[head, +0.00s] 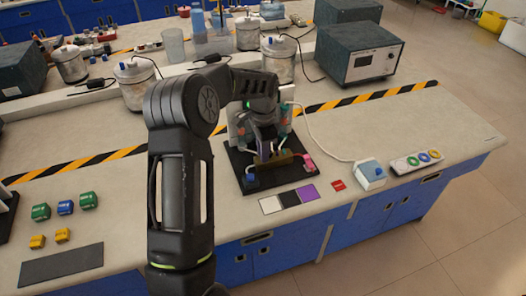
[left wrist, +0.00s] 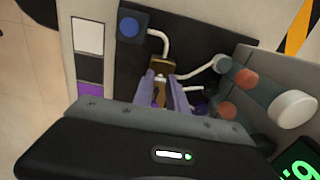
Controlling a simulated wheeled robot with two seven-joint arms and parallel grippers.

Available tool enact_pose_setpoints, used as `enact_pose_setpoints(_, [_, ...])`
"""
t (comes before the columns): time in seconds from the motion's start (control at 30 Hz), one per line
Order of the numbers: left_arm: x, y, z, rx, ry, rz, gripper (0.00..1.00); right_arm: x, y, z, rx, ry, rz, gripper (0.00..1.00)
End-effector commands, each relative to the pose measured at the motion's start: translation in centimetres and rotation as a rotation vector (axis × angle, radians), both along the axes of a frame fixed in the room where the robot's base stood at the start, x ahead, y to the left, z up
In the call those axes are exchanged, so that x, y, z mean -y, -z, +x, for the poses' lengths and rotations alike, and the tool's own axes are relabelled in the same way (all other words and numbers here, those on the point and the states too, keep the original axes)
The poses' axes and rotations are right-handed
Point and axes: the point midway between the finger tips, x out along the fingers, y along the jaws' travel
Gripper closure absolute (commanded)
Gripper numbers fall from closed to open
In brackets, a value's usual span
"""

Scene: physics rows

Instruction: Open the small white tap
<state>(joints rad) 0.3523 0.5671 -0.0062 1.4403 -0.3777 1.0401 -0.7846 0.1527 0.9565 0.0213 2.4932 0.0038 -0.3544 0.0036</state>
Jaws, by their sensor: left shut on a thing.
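My left gripper (head: 265,148) reaches down over a black board (head: 236,158) on the bench. In the left wrist view its two purple fingers (left wrist: 165,98) are shut on a small white piece, which looks like the small white tap (left wrist: 160,79). Most of it is hidden between the fingers. A brass-coloured block (left wrist: 154,66) lies just beyond the fingertips, with a white bent pipe (left wrist: 164,42) beside it. The tap cannot be made out in the head view, behind my arm and gripper. My right gripper is not in view.
A blue knob (left wrist: 128,27) and a white round cap (left wrist: 293,108) flank the fingers. A pink block (head: 307,161) sits on the board's right side. A white box with a cable (head: 371,174) and a strip with coloured rings (head: 417,161) stand to the right. Coloured cubes (head: 65,207) lie left.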

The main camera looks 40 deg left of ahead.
Motion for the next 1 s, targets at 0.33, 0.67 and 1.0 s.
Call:
enact_pose_setpoints(0.33, [0.0,0.1,0.1,0.002,-0.314,0.001,1.00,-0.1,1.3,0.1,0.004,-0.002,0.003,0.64])
enact_pose_setpoints(0.67, [0.0,-0.1,0.1,0.003,-0.398,0.001,1.00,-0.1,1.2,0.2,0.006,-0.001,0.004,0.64])
enact_pose_setpoints(1.0, [0.0,0.0,0.0,0.001,-0.396,0.000,0.60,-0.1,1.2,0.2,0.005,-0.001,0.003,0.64])
